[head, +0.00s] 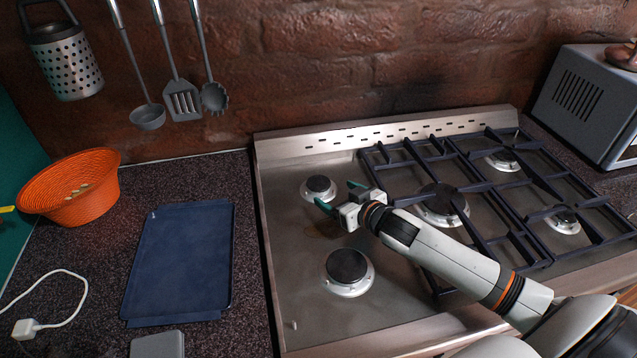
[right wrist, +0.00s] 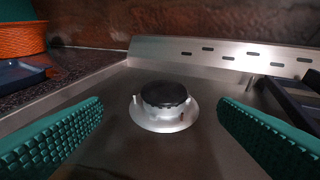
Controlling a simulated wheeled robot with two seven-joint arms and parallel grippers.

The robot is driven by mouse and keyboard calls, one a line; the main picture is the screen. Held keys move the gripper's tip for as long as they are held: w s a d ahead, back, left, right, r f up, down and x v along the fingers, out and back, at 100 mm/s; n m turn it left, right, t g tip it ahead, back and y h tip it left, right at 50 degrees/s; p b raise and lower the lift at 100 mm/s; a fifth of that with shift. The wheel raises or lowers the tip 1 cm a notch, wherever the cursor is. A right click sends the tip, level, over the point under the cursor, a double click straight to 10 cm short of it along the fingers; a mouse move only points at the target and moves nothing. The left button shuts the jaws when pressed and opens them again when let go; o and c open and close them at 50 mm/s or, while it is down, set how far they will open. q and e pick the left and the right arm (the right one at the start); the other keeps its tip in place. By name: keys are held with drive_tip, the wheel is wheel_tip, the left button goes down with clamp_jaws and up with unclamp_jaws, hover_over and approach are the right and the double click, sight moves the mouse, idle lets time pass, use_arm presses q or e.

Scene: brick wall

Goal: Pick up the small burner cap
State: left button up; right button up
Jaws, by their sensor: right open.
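The small burner cap (head: 318,184) is a dark disc on a silver burner base at the back left of the stove. In the right wrist view the cap (right wrist: 164,94) sits on its base in the middle, between and beyond my fingers. My right gripper (head: 340,196) is open and empty, just to the right of and in front of this burner. Its green ridged fingers (right wrist: 160,135) stand wide apart and do not touch the cap. A larger dark burner cap (head: 347,265) lies on the front left burner. My left gripper is not in view.
Dark grates (head: 482,200) cover the middle and right burners, under my right arm. The raised back panel (head: 385,133) of the stove stands behind the small burner. A blue tray (head: 180,260) and an orange basket (head: 72,190) are on the left counter.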

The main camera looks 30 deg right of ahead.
sight(321, 184)
drive_tip(key=x, duration=0.4)
drive_tip(key=p+x, duration=0.1)
drive_tip(key=x, duration=0.2)
drive_tip(key=shift+w+d+f, duration=0.1)
drive_tip(key=shift+d+f, duration=0.1)
drive_tip(key=shift+d, duration=0.05)
drive_tip(key=c, duration=1.1)
